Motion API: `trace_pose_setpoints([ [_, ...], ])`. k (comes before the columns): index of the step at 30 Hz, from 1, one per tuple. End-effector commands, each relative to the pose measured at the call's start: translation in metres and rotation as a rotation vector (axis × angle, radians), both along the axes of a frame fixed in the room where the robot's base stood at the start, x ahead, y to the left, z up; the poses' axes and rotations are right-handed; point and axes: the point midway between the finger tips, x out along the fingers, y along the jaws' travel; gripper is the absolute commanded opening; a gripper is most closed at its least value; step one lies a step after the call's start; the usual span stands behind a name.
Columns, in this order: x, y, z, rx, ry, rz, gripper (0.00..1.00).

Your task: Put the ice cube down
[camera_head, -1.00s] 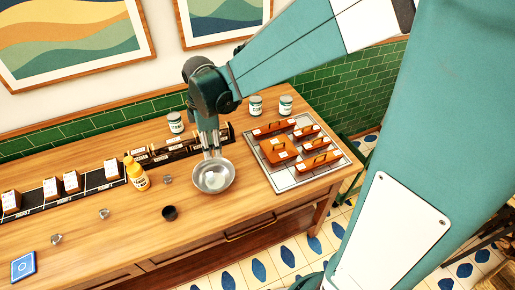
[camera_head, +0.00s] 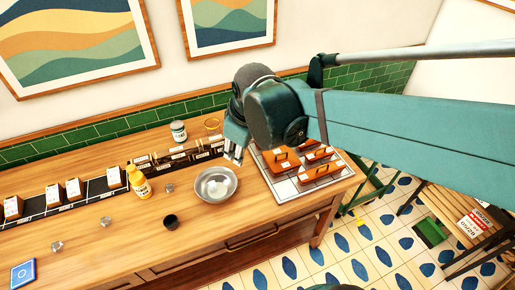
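A round metal bowl (camera_head: 203,194) stands on the wooden counter. Pale, translucent pieces that look like ice (camera_head: 217,188) lie inside it; their number is hard to tell. Small clear cubes sit apart on the counter: one near the yellow bottle (camera_head: 168,187), one farther left (camera_head: 105,221) and one at the front left (camera_head: 57,246). My gripper (camera_head: 233,156) points down above the back right of the bowl, clear of it. Its fingertips look apart, and I see no cube between them.
A small dark cup (camera_head: 171,221) stands in front of the bowl. The yellow bottle (camera_head: 139,182) is to its left. A tray (camera_head: 284,188) with orange-brown handled blocks lies at the right. A jar (camera_head: 179,131) stands behind. A blue card (camera_head: 22,272) lies at front left.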

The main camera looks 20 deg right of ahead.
Motion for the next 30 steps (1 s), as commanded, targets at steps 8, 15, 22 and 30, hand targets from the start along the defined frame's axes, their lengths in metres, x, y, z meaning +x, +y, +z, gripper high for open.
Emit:
trace_pose_setpoints([
  [8,-0.032,-0.015,0.014,0.076,-0.076,-0.195,0.32],
  [15,-0.056,-0.026,0.021,0.153,-0.144,-0.358,0.32],
  [22,-0.078,-0.035,0.025,0.229,-0.204,-0.501,0.32],
  [30,-0.090,-0.041,0.026,0.282,-0.240,-0.591,0.32],
])
